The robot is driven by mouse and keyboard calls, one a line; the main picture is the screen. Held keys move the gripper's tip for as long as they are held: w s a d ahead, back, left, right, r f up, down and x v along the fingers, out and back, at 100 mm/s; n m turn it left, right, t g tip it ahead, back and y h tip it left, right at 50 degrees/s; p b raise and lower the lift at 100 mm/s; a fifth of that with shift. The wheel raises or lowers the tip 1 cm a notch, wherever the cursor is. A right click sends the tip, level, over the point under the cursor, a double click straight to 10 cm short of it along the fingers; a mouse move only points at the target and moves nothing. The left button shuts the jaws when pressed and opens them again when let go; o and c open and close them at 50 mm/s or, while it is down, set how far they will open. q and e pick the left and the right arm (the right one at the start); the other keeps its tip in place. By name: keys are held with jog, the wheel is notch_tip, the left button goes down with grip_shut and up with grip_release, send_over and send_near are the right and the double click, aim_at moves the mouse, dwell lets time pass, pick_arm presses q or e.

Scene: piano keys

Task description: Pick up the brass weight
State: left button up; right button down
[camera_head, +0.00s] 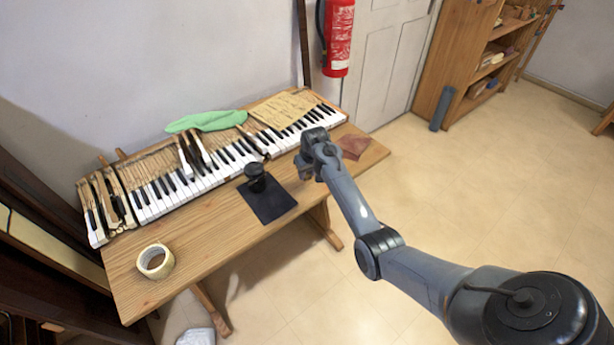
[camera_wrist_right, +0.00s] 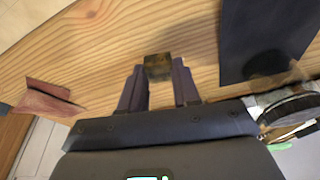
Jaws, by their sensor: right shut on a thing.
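The brass weight (camera_wrist_right: 158,66) is a small dark-gold block in the right wrist view. It sits between the fingertips of my right gripper (camera_wrist_right: 158,76), which is shut on it. In the head view my right gripper (camera_head: 306,168) is over the front right part of the wooden table (camera_head: 215,235), in front of the keys. The weight is hard to make out there. Whether it touches the table is not clear. My left gripper is not in view.
A black mat (camera_head: 273,207) with a dark round object (camera_head: 255,178) lies left of my gripper. The piano keyboard (camera_head: 165,188) runs behind. Bare tabletop lies between tape and mat.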

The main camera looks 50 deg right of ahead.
jog(key=s+d+r+p, duration=0.2)
jog(key=s+r, duration=0.5)
jog(key=s, duration=0.4)
jog(key=shift+s+d+r+p, duration=0.15)
jog(key=shift+d+r+p, duration=0.25)
jog(key=shift+d, duration=0.15)
jog(key=c, duration=1.5)
grip_release()
jog(key=c, duration=0.3)
